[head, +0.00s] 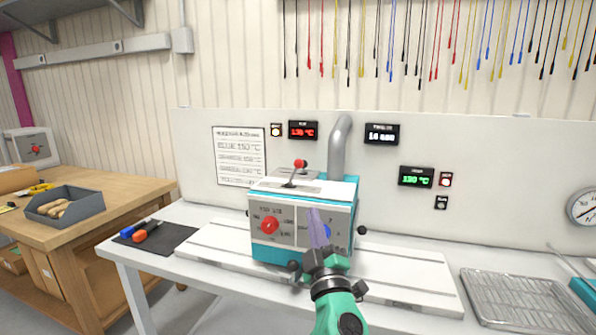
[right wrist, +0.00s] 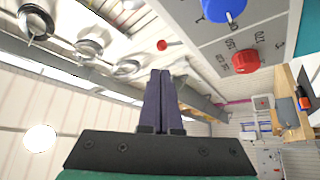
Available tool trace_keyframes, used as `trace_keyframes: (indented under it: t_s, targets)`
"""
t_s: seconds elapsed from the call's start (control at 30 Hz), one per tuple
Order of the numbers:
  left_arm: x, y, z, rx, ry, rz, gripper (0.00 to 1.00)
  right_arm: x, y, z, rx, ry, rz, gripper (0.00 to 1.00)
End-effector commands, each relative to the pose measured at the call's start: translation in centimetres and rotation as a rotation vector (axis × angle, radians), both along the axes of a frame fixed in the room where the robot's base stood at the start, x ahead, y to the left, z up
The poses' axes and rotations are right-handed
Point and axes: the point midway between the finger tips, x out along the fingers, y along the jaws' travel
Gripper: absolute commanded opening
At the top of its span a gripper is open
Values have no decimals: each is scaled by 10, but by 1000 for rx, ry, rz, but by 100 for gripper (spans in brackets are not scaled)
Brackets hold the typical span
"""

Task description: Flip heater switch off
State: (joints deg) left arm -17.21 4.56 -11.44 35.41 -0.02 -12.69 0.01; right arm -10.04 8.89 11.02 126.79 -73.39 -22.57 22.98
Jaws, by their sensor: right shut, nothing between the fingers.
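A teal and white machine (head: 262,253) stands on the white bench, with a red knob (head: 269,226) and a blue knob (head: 326,231) on its front. A red-tipped lever (head: 300,164) is on top. On the back panel, a small switch with an amber light (head: 276,130) sits beside a red display, and a red-lit switch (head: 446,180) sits beside a green display. I cannot read which one is the heater switch. My right gripper (head: 316,215) is shut and empty, in front of the machine and overlapping its front face. Its closed fingers fill the middle of the right wrist view (right wrist: 158,100).
A duct pipe (head: 341,145) rises behind the machine. A wire rack (head: 520,300) lies on the bench at right. A black mat (head: 156,238) with two small tools lies at left. A grey bin (head: 65,205) sits on the wooden table. Cables hang on the wall above.

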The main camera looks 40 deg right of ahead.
Motion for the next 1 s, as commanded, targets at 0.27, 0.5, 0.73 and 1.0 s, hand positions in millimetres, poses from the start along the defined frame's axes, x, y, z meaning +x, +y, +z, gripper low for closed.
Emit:
trace_keyframes:
  t_s: [0.27, 0.5, 0.73, 1.0]
  targets:
    - [1, 0, 20, -1, -3, 0, 50, 26, -14, 19, -1, 0, 1, 0]
    - [2, -1, 41, -1, -3, -1, 50, 69, -37, 41, -2, -1, 0, 0]
    - [2, -1, 54, -2, -4, -1, 50, 103, -56, 56, -1, 0, 1, 0]
    - [2, -1, 55, -2, -5, 0, 50, 113, -61, 57, 2, 0, 3, 0]
